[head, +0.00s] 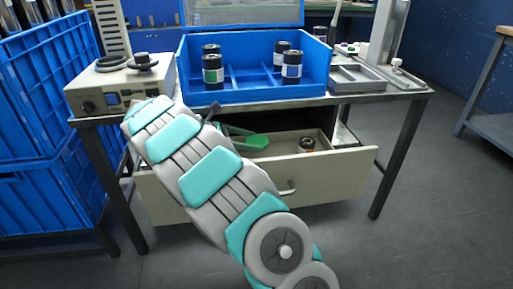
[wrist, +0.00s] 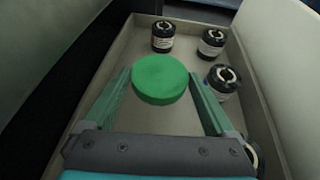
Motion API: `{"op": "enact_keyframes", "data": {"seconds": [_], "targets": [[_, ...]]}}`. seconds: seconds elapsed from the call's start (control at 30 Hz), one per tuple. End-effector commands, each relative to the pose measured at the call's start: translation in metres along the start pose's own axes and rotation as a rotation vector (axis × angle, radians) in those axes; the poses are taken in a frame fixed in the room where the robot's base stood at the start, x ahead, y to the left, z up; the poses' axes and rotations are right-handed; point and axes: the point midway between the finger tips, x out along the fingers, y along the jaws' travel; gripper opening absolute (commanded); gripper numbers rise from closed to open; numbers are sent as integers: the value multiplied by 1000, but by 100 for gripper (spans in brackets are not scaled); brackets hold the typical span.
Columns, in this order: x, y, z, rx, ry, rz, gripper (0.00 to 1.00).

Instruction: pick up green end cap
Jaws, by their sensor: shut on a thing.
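The green end cap (wrist: 160,80) is a round, flat green disc in the wrist view. My gripper (wrist: 159,74) has its two green fingers on either side of the cap and is shut on it. Cap and fingers are over the inside of the open drawer (head: 335,175); I cannot tell whether the cap is clear of the drawer floor. In the head view my arm covers the drawer's left part, and green shapes show inside it beside the arm.
Several dark cylinders with white labels, one of them a cylinder (wrist: 162,37), stand in the drawer's far and right parts. Above, on the table, a blue divided bin (head: 255,95) holds similar cylinders. A grey control box (head: 125,85) stands left, blue crates (head: 45,100) further left.

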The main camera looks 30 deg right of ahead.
Motion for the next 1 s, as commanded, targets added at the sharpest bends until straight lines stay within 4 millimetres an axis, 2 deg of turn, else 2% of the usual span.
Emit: {"op": "enact_keyframes", "data": {"seconds": [0.3,0.6,1.0], "targets": [[-68,0,-31,-4,2,3,39],[-119,0,-51,-4,2,3,39],[-140,0,-56,-3,5,0,39]]}}
